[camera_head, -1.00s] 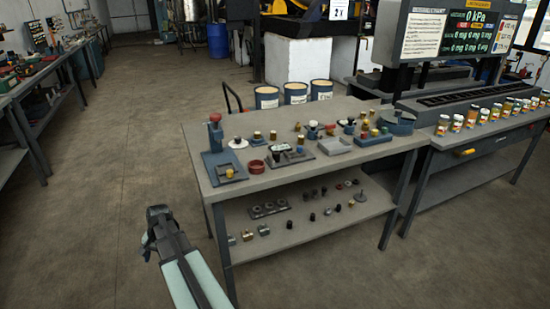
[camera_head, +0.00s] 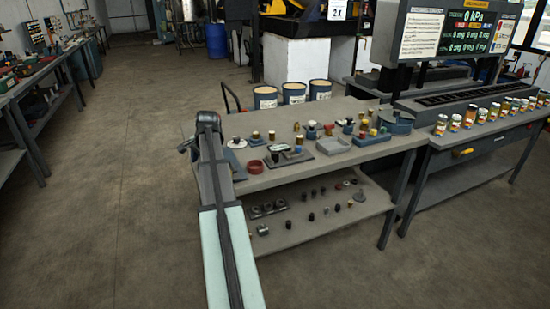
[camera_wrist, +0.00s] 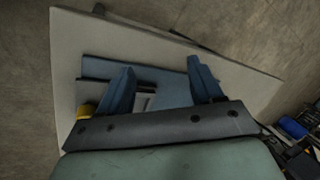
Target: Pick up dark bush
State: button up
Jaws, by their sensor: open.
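Several small dark cylinders that could be the dark bush stand on the lower shelf, one of them near the shelf's middle (camera_head: 311,217) in the head view. Others stand on the table top among brass and coloured pieces; I cannot tell which one is meant. My gripper (camera_wrist: 161,66) is open, with its two blue fingers apart above a blue tray (camera_wrist: 168,72) in the wrist view. A grey piece shows between the fingers, and no dark bush is clear there. In the head view my arm covers the table's left end and much of that tray.
A brass piece (camera_wrist: 86,111) is close beside the left finger in the wrist view. A bench with jars stands right. The floor at left is clear.

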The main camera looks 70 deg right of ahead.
jog(key=s+d+r+m+g+h, duration=0.25)
jog(key=s+d+r, duration=0.25)
jog(key=s+d, duration=0.45)
jog(key=m+g, duration=0.2)
jog(key=g, duration=0.2)
send_near(275, 152)
jog(key=x, duration=1)
jog(key=shift+f, duration=0.3)
jog(key=shift+c, duration=0.4)
jog(key=c, duration=1.1)
